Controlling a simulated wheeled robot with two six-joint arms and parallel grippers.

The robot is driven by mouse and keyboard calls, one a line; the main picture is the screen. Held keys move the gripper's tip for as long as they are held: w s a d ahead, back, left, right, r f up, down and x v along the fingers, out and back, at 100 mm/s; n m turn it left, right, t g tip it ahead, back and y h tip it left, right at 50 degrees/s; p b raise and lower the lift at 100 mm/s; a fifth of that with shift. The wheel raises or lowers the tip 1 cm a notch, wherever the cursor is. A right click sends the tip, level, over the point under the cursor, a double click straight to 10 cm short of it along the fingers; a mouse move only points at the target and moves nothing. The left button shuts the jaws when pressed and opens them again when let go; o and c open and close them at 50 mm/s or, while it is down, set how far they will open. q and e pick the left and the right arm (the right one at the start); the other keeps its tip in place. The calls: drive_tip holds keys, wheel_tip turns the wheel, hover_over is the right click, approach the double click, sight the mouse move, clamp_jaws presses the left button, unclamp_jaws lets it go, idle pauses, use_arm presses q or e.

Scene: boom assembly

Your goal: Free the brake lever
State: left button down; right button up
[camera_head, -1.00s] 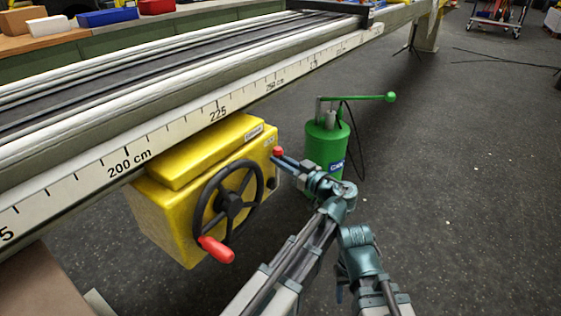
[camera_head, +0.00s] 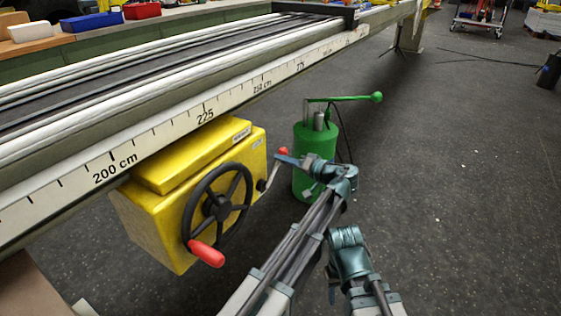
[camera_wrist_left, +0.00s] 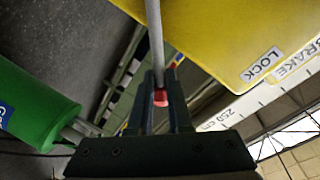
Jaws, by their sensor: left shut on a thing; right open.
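The brake lever (camera_head: 270,174) is a thin grey rod with a red knob, on the right side of the yellow box (camera_head: 160,215). It leans up and to the right, away from the box. My left gripper (camera_head: 287,158) is shut on the lever at its knob end. In the left wrist view the rod (camera_wrist_left: 155,40) runs down between the fingers, with the red knob (camera_wrist_left: 160,97) between them. LOCK and BRAKE labels (camera_wrist_left: 262,66) show on the box there. My right gripper (camera_head: 334,288) is open and low, partly hidden by its arm, apart from the box.
A black handwheel (camera_head: 217,207) with a red handle is on the box front. The box hangs under a long beam (camera_head: 150,140) with a centimetre scale. A green pump (camera_head: 305,185) with a long handle stands close behind my left gripper.

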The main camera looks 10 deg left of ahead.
use_arm(q)
drive_tip(key=shift+w+d+f+m+g+b, duration=0.2)
drive_tip(key=shift+w+f+m+b, duration=0.15)
drive_tip(key=shift+w+f+m, duration=0.2)
drive_tip(key=shift+w+d+f+m+g+b, duration=0.15)
drive_tip(key=shift+w+f+m+b, duration=0.2)
drive_tip(key=shift+m, duration=0.3)
use_arm(e)
drive_tip(key=shift+f, duration=0.7)
use_arm(q)
drive_tip(key=c, duration=0.8)
unclamp_jaws()
drive_tip(key=shift+f, duration=0.1)
drive_tip(key=shift+c, duration=0.2)
drive_tip(key=shift+s+d, duration=0.1)
drive_tip(key=shift+s, duration=0.05)
use_arm(e)
drive_tip(key=shift+d, duration=0.15)
